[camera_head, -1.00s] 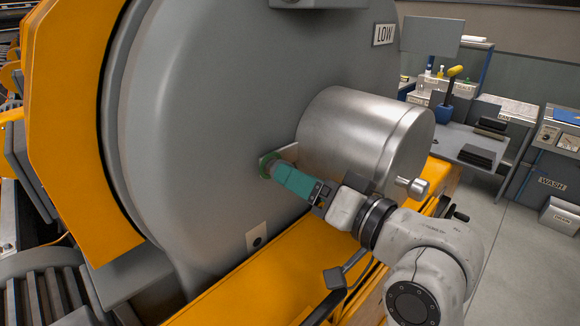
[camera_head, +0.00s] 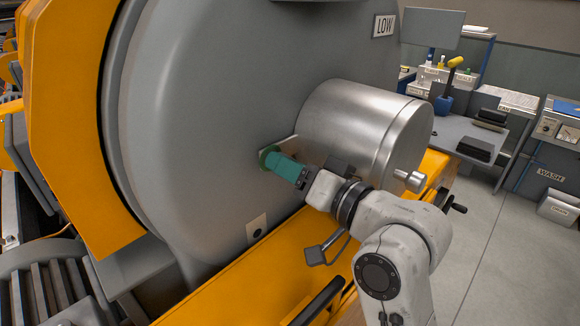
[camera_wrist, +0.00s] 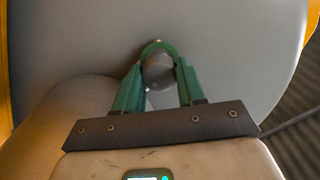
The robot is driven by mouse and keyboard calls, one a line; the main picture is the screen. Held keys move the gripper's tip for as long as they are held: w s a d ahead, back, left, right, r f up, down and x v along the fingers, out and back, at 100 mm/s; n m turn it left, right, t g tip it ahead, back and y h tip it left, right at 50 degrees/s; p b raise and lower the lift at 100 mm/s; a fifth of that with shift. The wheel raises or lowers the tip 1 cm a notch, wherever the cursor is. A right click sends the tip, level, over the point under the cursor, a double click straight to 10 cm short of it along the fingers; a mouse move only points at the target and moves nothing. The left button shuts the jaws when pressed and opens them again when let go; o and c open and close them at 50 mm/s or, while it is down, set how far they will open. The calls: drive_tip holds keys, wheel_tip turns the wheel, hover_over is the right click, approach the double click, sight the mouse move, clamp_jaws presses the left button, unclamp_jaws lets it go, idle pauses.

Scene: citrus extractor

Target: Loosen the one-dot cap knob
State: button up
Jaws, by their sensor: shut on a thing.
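The cap knob (camera_wrist: 158,70) is a grey rounded knob with a green ring around its far side, on the big grey housing. My gripper (camera_wrist: 157,82) has its two green fingers on either side of the knob and is shut on it. A small light stud shows at the top of the ring in the wrist view. In the head view the green ring (camera_head: 269,156) shows just beyond the fingertips of my gripper (camera_head: 276,162), whose fingers hide the knob. A pale plate behind the ring is partly covered, and I cannot read dots on it.
A large steel drum (camera_head: 350,125) with a short shaft (camera_head: 408,181) stands right beside my gripper. A yellow ledge (camera_head: 225,285) runs below. A pale plate with one black dot (camera_head: 257,228) sits lower on the housing (camera_head: 190,120).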

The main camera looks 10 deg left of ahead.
drive_tip(key=c, duration=0.3)
drive_tip(key=shift+f+n+b, duration=0.1)
drive_tip(key=shift+n+b, duration=0.2)
drive_tip(key=shift+b, duration=0.05)
drive_tip(key=shift+s+n+b, duration=0.1)
drive_tip(key=shift+n+b, duration=7.8)
drive_tip(key=shift+n, duration=1.1)
